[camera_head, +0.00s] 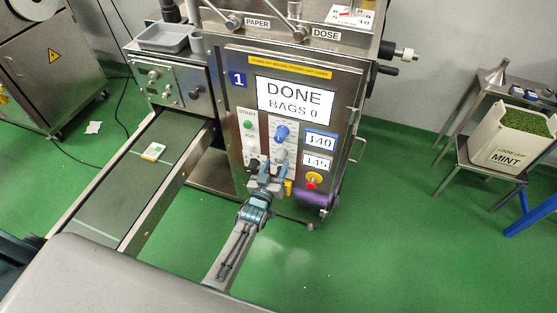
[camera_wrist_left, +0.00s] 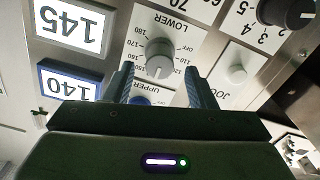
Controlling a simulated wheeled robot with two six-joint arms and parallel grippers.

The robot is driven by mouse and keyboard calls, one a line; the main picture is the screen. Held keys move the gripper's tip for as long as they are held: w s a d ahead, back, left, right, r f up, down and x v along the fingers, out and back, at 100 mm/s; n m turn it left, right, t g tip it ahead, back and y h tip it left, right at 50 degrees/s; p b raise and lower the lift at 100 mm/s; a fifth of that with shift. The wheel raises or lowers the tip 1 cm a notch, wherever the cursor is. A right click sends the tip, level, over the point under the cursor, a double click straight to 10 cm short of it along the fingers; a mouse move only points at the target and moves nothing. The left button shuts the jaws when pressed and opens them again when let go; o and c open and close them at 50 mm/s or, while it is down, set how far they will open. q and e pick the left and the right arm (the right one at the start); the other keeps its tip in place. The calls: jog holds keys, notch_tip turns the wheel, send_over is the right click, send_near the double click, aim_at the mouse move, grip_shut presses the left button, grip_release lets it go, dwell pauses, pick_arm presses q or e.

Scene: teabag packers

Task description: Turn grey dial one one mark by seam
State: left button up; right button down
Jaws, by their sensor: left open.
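The grey dial (camera_wrist_left: 160,56) sits on the panel by the word LOWER, with a numbered scale around it. It also shows in the head view (camera_head: 279,156), just above my gripper. My left gripper (camera_head: 274,170) is open in front of the panel. In the left wrist view the fingers (camera_wrist_left: 160,82) stand on either side of the dial's lower part, with visible gaps; I cannot tell whether they reach its depth. The blue dial (camera_head: 281,133) sits above the grey one; in the wrist view it is mostly hidden behind my gripper. My right gripper is not in view.
The big screen (camera_head: 295,100) reads DONE, BAGS 0. Smaller displays read 140 (camera_head: 320,141) and 145 (camera_head: 317,161). A white JOG button (camera_wrist_left: 236,74) and a black dial (camera_wrist_left: 288,12) are close by. A red-and-yellow button (camera_head: 313,180) lies right of my gripper.

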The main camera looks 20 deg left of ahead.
pick_arm(q)
jog(key=s, duration=0.7)
jog(key=shift+a, duration=0.1)
